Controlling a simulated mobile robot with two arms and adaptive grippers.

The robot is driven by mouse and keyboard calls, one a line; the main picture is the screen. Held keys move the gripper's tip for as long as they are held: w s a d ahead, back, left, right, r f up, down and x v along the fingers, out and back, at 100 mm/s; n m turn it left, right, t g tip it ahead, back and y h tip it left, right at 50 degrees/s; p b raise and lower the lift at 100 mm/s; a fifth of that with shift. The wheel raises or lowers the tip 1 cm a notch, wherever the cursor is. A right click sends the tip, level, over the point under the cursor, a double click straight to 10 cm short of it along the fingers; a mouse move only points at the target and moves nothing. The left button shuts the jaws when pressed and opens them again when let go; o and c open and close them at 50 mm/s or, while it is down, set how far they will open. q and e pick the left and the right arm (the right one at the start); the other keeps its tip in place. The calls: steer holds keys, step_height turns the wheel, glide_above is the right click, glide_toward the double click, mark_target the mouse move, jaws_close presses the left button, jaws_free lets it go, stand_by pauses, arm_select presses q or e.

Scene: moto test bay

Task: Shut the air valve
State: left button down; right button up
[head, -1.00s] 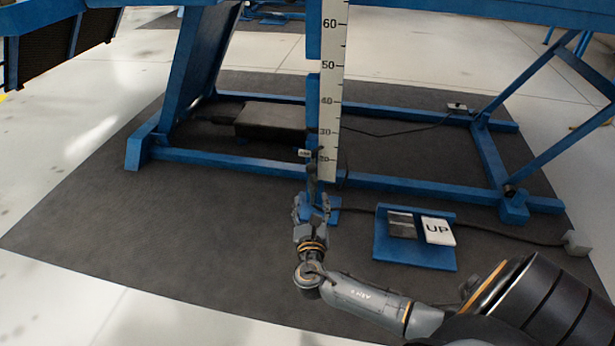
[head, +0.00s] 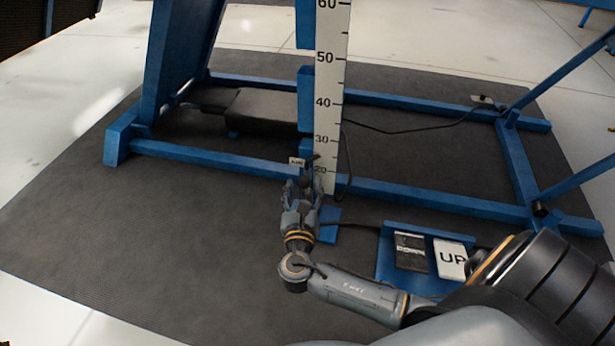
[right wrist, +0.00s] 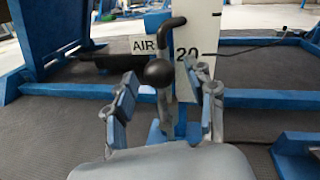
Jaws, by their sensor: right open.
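The air valve's black ball knob (right wrist: 159,73) sits in the middle of the right wrist view, with a dark bent lever (right wrist: 170,24) rising above it. A white label (right wrist: 144,45) reading AIR is just behind, and also shows in the head view (head: 297,162). My right gripper (right wrist: 165,95) is open, with one finger on each side of the knob and a gap on both sides. In the head view my right gripper (head: 303,188) is low in front of the blue post and hides most of the valve. My left gripper is not in view.
A white scale (head: 330,90) stands upright behind the valve. The blue lift frame (head: 215,158) rests on a dark mat (head: 180,225). A blue pedal plate with an UP pedal (head: 452,260) lies to the right. A cable crosses the mat.

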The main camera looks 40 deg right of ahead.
steer(key=shift+w+d, duration=0.1)
steer(key=shift+w, duration=0.05)
jaws_close()
stand_by(0.4)
